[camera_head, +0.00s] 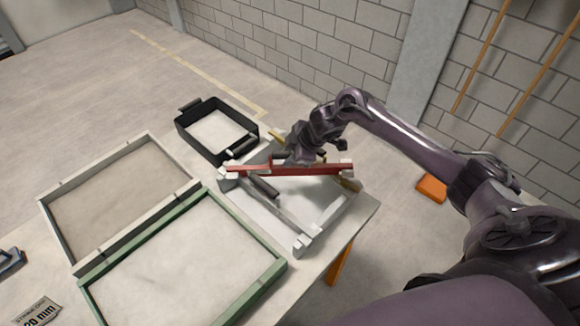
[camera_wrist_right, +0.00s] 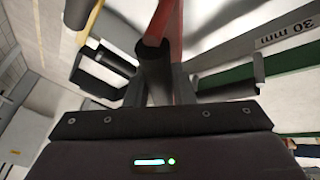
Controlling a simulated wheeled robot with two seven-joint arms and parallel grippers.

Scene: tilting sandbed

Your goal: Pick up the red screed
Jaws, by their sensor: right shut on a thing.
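The red screed (camera_head: 310,169) is a long red bar with pale ends and a dark handle, lying across the picture above a white tray (camera_head: 262,213). My right gripper (camera_head: 285,158) comes down on it from behind and is shut on its handle. In the right wrist view the dark handle (camera_wrist_right: 155,75) sits between the fingers, with the red bar (camera_wrist_right: 172,22) running away beyond it. I cannot tell whether the screed is clear of the tray. My left gripper is out of view.
A second bar with a dark handle (camera_head: 263,186) lies in the tray, close to the screed. A black-rimmed bin (camera_head: 184,128) stands behind it. A green-framed bed (camera_head: 101,290) and a grey-framed bed (camera_head: 55,223) fill the left. A block wall (camera_head: 300,45) stands behind.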

